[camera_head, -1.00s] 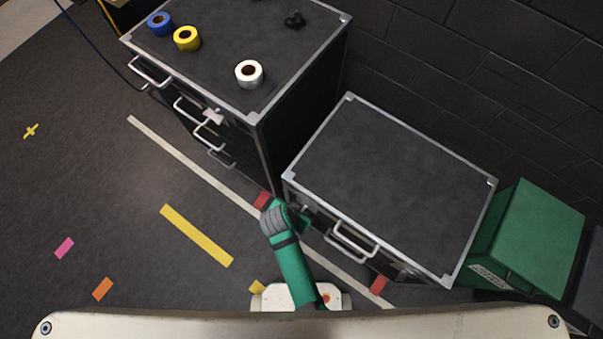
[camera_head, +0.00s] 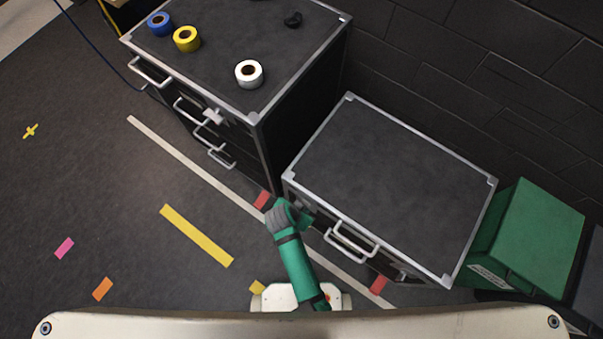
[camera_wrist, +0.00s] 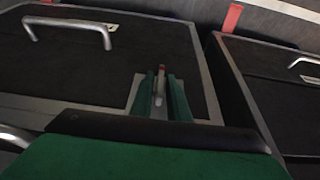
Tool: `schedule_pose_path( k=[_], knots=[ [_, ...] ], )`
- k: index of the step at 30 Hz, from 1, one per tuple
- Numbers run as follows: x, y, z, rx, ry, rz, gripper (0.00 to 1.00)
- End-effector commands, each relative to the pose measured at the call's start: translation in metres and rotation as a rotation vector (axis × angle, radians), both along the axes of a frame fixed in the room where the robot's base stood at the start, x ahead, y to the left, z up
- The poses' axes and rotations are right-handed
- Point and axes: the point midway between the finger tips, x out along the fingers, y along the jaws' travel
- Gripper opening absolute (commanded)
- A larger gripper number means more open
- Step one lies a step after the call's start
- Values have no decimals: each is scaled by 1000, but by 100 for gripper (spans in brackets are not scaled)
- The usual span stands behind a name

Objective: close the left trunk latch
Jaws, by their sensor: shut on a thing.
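The trunk (camera_head: 390,180) is a low black case with silver edges and a closed lid. Its front handle (camera_head: 350,243) also shows at the upper left of the wrist view (camera_wrist: 72,22). The left latch (camera_wrist: 161,78) is a small light lever with a reddish tip on a grey plate, at the end of the front face near the cabinet. My gripper (camera_wrist: 160,92) has its two green fingers shut on this latch. In the head view my green and grey arm reaches the trunk's left front corner, and the wrist largely hides the latch.
A taller black drawer cabinet (camera_head: 265,60) stands to the left behind, with a narrow gap to the trunk. Tape rolls lie on it, including a white one (camera_head: 249,73). A green box (camera_head: 535,235) stands right of the trunk. The floor at left is open, with tape marks.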

Motion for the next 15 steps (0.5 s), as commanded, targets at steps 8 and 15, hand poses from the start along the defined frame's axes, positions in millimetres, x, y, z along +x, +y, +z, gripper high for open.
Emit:
schedule_pose_path(
  k=[8, 15],
  knots=[
    [2, 2, 0, -70, 51, 0, 0],
    [3, 3, 0, -221, 162, -1, 0]
  ],
)
